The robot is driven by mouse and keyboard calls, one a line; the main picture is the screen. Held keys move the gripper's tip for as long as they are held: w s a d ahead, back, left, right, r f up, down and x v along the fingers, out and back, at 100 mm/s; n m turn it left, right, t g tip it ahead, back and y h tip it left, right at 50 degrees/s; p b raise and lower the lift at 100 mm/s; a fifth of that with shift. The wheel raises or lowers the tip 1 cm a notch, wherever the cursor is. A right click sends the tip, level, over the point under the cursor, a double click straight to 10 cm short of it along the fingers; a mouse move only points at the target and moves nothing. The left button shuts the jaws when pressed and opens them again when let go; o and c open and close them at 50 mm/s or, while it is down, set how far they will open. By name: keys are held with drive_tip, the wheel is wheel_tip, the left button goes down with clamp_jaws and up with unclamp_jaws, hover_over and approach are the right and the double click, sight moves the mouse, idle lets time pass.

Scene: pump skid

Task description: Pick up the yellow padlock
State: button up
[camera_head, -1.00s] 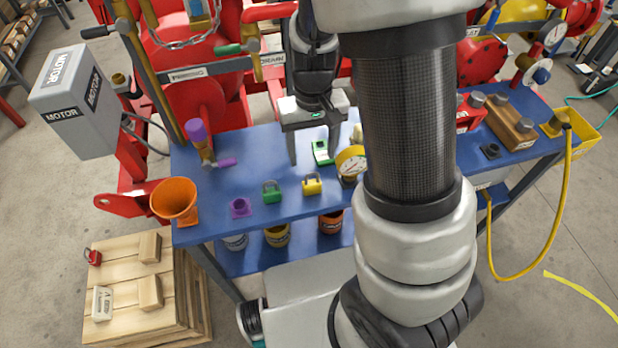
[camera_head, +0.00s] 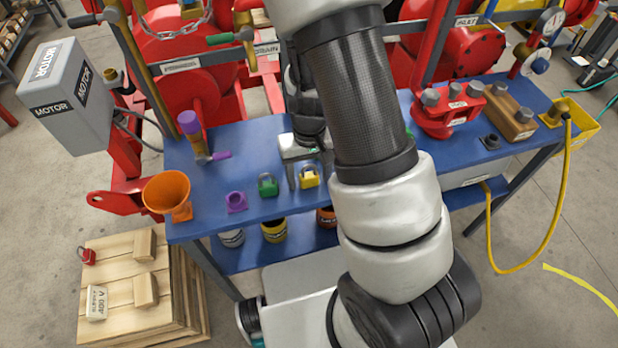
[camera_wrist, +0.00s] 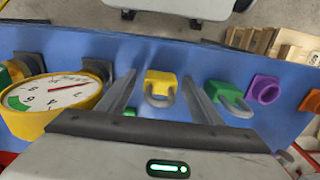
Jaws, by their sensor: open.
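The yellow padlock (camera_head: 309,179) sits on the blue table near its front edge, just right of the green padlock (camera_head: 267,186). In the wrist view the yellow padlock (camera_wrist: 160,85) lies between my two fingers, its grey shackle toward my palm. My gripper (camera_head: 306,180) is open and over the padlock, with a finger on either side. In the wrist view the fingers of my gripper (camera_wrist: 160,90) stand apart from the padlock. The green padlock (camera_wrist: 228,95) is just outside the right finger there. Exact fingertip height is hard to tell.
A purple socket (camera_head: 236,202) and an orange funnel (camera_head: 170,194) are left on the blue table (camera_head: 215,223). A yellow gauge (camera_wrist: 50,100) is close beside my gripper. A red block with grey knobs (camera_head: 447,110) is farther right. A wooden crate (camera_head: 130,318) stands lower left.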

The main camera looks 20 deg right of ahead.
drive_tip(key=shift+c, duration=0.4)
drive_tip(key=c, duration=1.2)
drive_tip(key=shift+o, duration=0.2)
drive_tip(key=shift+r, duration=0.15)
wheel_tip(320, 180, up, 10)
drive_tip(key=shift+f+p, duration=0.1)
drive_tip(key=shift+p, duration=0.95)
